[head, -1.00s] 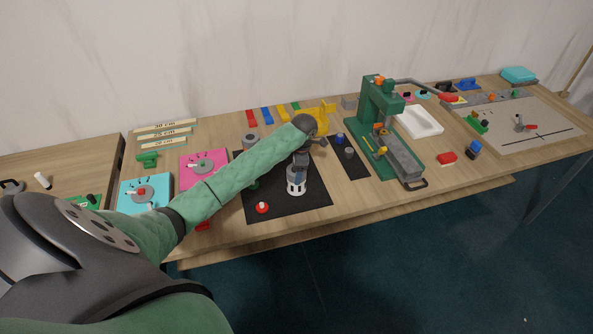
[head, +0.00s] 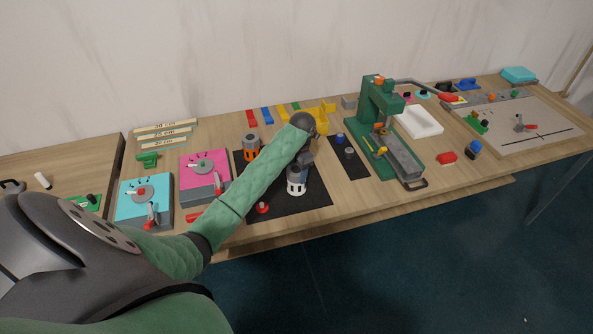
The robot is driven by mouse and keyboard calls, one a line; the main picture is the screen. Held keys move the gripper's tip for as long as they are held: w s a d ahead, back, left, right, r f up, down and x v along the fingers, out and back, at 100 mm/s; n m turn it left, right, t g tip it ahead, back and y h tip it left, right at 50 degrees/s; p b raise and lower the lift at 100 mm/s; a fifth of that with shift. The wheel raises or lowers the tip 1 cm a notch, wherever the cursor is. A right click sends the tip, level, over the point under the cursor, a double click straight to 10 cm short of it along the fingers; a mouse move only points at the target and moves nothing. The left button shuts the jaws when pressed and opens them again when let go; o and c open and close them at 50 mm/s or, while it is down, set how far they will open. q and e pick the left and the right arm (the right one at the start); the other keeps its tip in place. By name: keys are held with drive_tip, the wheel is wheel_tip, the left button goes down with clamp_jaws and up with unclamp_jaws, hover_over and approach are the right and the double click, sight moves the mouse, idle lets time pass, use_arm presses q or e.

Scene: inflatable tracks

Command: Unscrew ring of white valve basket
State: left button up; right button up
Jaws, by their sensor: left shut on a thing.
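The white valve basket (head: 296,186) stands upright on the black mat (head: 312,199), with slots around its lower part. My left gripper (head: 302,162) points down over its top and is shut on its upper, ring part, which the gripper and forearm largely hide. The green-sleeved left forearm crosses the mat from the lower left. My right gripper is not in the head view.
An orange and grey basket (head: 251,147) stands at the mat's back left, and a red part (head: 262,208) at its front. A pink box (head: 204,172) and a cyan box (head: 145,203) are to the left. A green press (head: 380,110) stands to the right.

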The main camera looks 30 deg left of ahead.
use_arm(q)
drive_tip(key=shift+f+n, duration=0.2)
drive_tip(key=shift+n, duration=0.1)
drive_tip(key=shift+n, duration=1.3)
drive_tip(key=o, duration=1)
drive_tip(key=shift+o, duration=0.2)
drive_tip(key=shift+r, duration=0.1)
